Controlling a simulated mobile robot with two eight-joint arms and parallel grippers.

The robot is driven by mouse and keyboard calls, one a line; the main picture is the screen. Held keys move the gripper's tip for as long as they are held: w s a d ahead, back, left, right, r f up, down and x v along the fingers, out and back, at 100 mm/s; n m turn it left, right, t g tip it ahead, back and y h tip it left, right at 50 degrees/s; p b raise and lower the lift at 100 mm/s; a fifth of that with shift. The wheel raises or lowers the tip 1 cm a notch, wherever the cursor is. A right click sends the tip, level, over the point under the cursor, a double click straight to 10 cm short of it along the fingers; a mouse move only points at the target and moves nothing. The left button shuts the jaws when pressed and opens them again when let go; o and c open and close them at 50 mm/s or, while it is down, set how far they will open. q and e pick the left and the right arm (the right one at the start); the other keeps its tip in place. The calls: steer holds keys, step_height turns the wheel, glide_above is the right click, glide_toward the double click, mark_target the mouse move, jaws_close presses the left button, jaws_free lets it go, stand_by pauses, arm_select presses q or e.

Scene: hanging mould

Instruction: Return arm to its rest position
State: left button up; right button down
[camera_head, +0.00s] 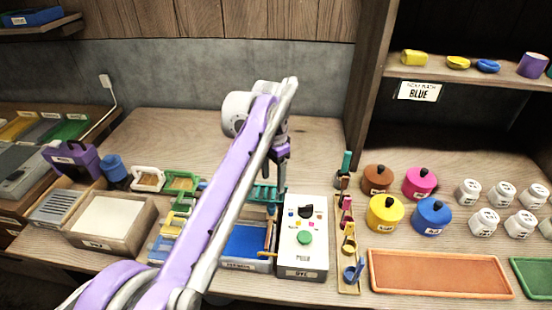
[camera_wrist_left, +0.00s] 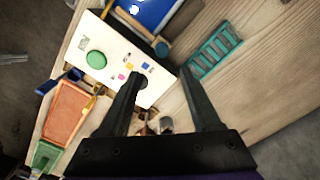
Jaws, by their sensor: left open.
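My left arm crosses the head view from the bottom left, with its wrist high over the middle of the bench. My left gripper (camera_head: 275,160) points down behind the white control box (camera_head: 304,262), partly hidden by my own arm. In the left wrist view the two dark fingers of my left gripper (camera_wrist_left: 158,88) stand apart with nothing held between them. The white box (camera_wrist_left: 116,62) with its green button shows beyond them, and a teal rack (camera_wrist_left: 212,54) lies to the right. My right gripper is not in view.
A blue-floored tray (camera_head: 247,244) lies left of the box. A wooden holder with coloured tools (camera_head: 349,240) stands to its right. Coloured lidded pots (camera_head: 386,213), white jars (camera_head: 484,222) and an orange tray (camera_head: 440,275) fill the right side. The bench's back left is clear.

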arm_select(q)
steer(key=s+a+f+n+t+p, duration=0.1)
steer(key=s+a+n, duration=0.25)
steer(key=s, duration=0.35)
steer(key=s+a+n+t+p, duration=0.1)
steer(key=s+a+n+t, duration=0.1)
steer(key=s+a, duration=0.35)
steer(key=s+a+f+n+t+p, duration=0.1)
steer(key=s+f+n, duration=0.1)
steer(key=s+f, duration=0.3)
steer(key=s+a+f+n+t+p, duration=0.1)
steer(key=s+a+f+n, duration=0.1)
steer(key=s+f, duration=0.3)
steer(key=s, duration=0.4)
steer(key=shift+s+a, duration=0.15)
steer(key=shift+a, duration=0.05)
steer(key=shift+r, duration=0.1)
